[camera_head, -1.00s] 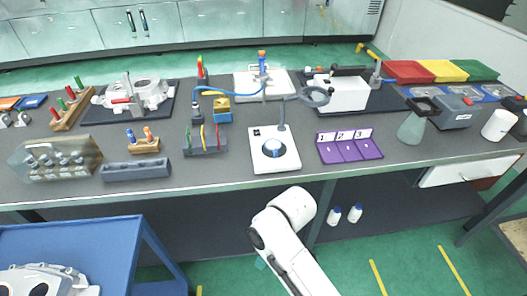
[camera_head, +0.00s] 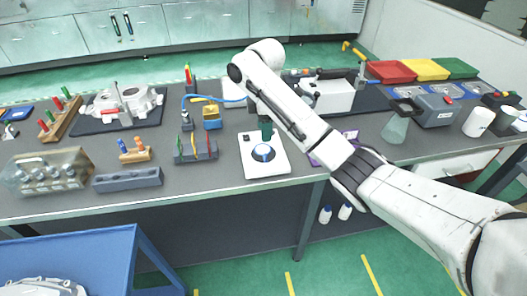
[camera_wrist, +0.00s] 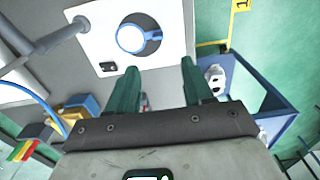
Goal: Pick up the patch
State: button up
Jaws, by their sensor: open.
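I cannot tell for sure which thing is the patch. A white disc with a blue rim (camera_head: 263,152) lies on a white flat-topped device (camera_head: 250,170) near the bench's front edge. In the wrist view the disc (camera_wrist: 131,38) shows a small blue piece on its right side, and the device's white top (camera_wrist: 97,47) lies around it. My gripper (camera_head: 265,130) has green fingers and hangs over the back part of the device. In the wrist view my gripper (camera_wrist: 160,66) is open, its fingers apart with nothing held between them.
My arm hides part of a purple numbered tray (camera_head: 350,134). Left of the device stand a grey rack with coloured upright pieces (camera_head: 196,150) and a yellow-and-blue block (camera_head: 212,118). A glass flask (camera_head: 395,128) stands to the right. A blue cart (camera_head: 70,240) is front left.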

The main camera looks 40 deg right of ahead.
aim_at(264, 150)
notch_tip(264, 150, down, 5)
jog(key=shift+d+f+b, duration=0.1)
jog(key=shift+d+b, duration=0.05)
jog(key=shift+b, duration=0.7)
jog(key=shift+d+f+p, duration=0.15)
jog(key=shift+f+p, duration=0.35)
jog(key=shift+f, duration=2.25)
jog(key=shift+c, duration=0.3)
grip_shut()
